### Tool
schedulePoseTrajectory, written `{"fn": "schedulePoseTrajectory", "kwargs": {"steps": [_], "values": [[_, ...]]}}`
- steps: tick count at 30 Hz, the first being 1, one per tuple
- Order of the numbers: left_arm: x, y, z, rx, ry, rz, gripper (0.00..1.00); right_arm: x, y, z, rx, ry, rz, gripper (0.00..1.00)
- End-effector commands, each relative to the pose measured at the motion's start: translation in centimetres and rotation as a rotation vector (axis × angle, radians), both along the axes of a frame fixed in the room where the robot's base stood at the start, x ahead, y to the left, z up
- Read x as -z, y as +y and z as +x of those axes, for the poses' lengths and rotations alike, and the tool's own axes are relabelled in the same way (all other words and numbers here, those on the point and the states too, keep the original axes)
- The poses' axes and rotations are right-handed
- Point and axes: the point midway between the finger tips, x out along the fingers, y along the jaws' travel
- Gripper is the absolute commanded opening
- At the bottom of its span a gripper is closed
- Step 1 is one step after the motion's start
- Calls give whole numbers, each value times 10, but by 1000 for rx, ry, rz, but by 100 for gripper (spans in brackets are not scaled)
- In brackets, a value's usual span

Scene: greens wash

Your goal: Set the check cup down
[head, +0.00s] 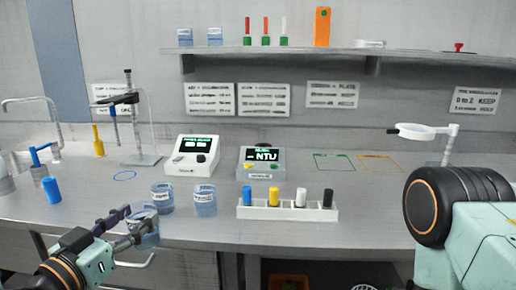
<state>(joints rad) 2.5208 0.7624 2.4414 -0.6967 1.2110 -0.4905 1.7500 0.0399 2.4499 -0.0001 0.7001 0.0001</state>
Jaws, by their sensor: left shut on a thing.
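My left gripper (136,220) comes in from the lower left and is shut on a clear cup with bluish water, taken as the check cup (147,239). It is at the front edge of the bench, and its fingers hide part of the cup. I cannot tell whether the cup's base touches anything. Two similar labelled cups, one nearer (162,198) and one to its right (205,201), stand on the bench behind it. My right arm fills the lower right, and its gripper is out of view.
A white rack (287,213) with several coloured-cap vials stands right of the cups. Two meters, a white one (192,156) and a grey one (259,164), stand behind. Green (335,161) and orange outlines (381,163) lie empty at right.

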Motion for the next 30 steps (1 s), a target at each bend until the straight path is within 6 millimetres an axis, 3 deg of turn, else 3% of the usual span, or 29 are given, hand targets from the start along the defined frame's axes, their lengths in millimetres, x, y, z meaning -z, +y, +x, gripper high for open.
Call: {"fn": "schedulePoseTrajectory", "kwargs": {"steps": [1,9,18,30], "values": [[14,-8,-8,31,9,2,12,0,0,0,0,0,0,40],[68,-38,-43,148,8,2,12,0,0,0,0,0,0,40],[116,-51,-70,193,4,1,12,0,0,0,0,0,0,40],[133,-52,-79,195,-2,1,12,0,0,0,0,0,0,40]]}}
